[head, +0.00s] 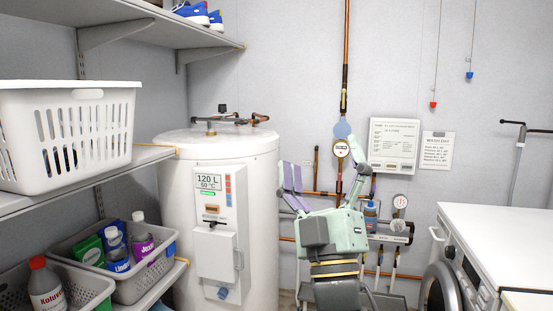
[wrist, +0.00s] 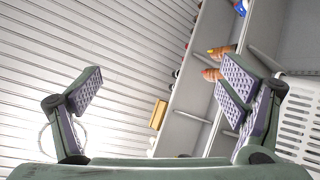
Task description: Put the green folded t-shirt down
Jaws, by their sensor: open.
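My gripper (head: 324,178) is raised in the middle of the head view, in front of the wall pipes and to the right of the water heater. Its fingers are spread wide and nothing is between them. In the wrist view the gripper (wrist: 165,98) is also open and empty. I cannot make out a green folded t-shirt for sure. A green item (head: 88,250) sits in a grey basket on the lower left shelf, apart from the gripper. Bottles stand beside it, and I cannot tell whether it is cloth.
A white laundry basket (head: 68,135) stands on the middle left shelf. The grey basket (head: 142,285) holds several bottles. The water heater (head: 178,180) stands between the shelves and my gripper. A white washing machine (head: 505,240) is at right. Shoes (head: 198,14) sit on the top shelf.

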